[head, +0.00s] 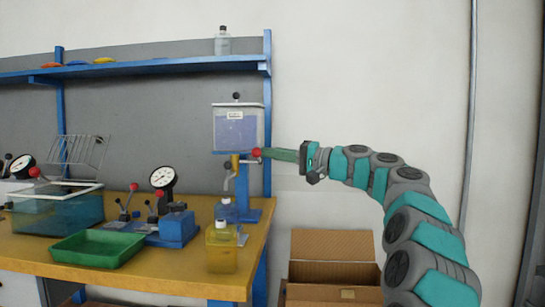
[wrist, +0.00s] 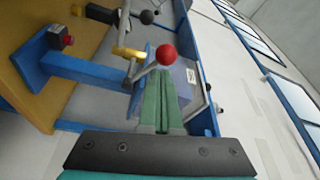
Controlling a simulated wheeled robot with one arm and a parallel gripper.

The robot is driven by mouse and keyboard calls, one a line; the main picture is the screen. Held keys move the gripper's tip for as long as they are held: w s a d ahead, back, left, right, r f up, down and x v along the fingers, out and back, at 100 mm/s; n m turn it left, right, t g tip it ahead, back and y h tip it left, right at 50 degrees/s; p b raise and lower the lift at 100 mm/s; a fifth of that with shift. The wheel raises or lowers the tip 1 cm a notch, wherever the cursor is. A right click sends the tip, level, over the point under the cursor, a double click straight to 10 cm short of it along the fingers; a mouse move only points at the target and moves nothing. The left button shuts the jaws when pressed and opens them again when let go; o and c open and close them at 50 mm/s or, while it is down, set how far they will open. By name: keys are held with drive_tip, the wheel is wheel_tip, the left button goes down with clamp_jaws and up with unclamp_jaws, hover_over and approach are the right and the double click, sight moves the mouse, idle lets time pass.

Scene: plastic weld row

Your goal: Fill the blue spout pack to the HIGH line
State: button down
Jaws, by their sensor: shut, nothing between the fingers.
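A clear tank of bluish liquid (head: 236,130) stands on a blue stand (head: 250,215) at the bench's right end. Its brass tap (head: 235,162) has a lever with a red ball (head: 256,153). The tap and ball also show in the wrist view, as a brass body (wrist: 128,53) and a red ball (wrist: 166,54). The blue spout pack (head: 226,212) stands below the tap, partly hidden behind a yellow pack (head: 221,250). Its fill level and line cannot be read. My gripper (head: 268,154) is shut and empty, its green fingertips (wrist: 158,84) right by the red ball; contact is unclear.
A green tray (head: 97,248), a blue press with a gauge (head: 163,178) and a teal bin (head: 56,212) occupy the bench further left. An open cardboard box (head: 333,262) lies right of the bench. A shelf (head: 150,65) runs above.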

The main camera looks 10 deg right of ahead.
drive_tip(key=shift+s+a+f+n+b, duration=0.15)
drive_tip(key=shift+f+n+b, duration=0.5)
drive_tip(key=shift+b, duration=0.7)
drive_tip(key=shift+s+f+n+y+b, duration=0.15)
drive_tip(key=shift+f+n+y+b, duration=0.3)
drive_tip(key=shift+n+b, duration=0.65)
drive_tip(key=shift+s+f+n+y+b, duration=0.1)
drive_tip(key=shift+f+n+y+b, duration=0.35)
drive_tip(key=shift+n+b, duration=0.65)
idle(4.4)
